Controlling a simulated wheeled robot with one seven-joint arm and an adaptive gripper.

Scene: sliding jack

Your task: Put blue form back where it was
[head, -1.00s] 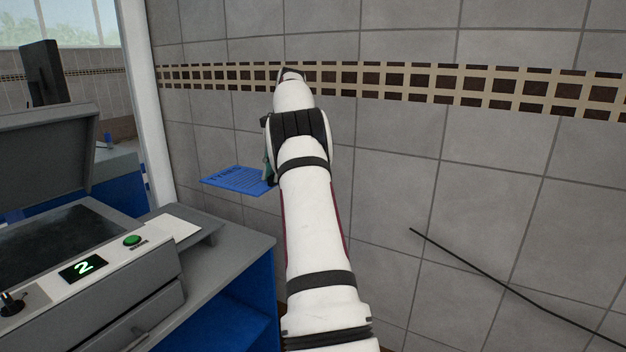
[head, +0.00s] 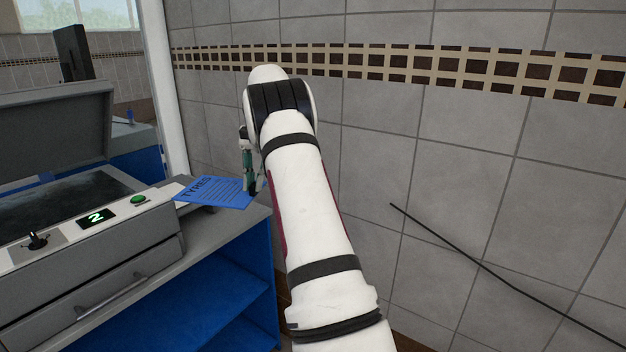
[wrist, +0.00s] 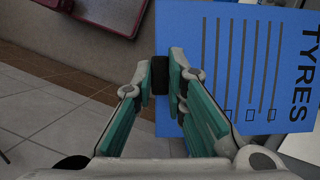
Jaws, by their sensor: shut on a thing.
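The blue form (head: 213,192) is a flat sheet headed "TYRES" with lines and tick boxes. In the head view it is held out level near the right end of the copier, in front of its side tray. It fills the upper right of the wrist view (wrist: 230,75). My gripper (wrist: 162,75) is shut on the form's edge. In the head view my gripper (head: 250,187) is partly hidden by my own arm.
A grey copier (head: 90,262) with raised lid, green button (head: 138,199) and display "2" stands on a blue-shelved cabinet (head: 225,300) at left. A tiled wall (head: 450,160) is close on the right. A dark thin rod (head: 480,264) crosses it. Tiled floor shows in the wrist view (wrist: 50,110).

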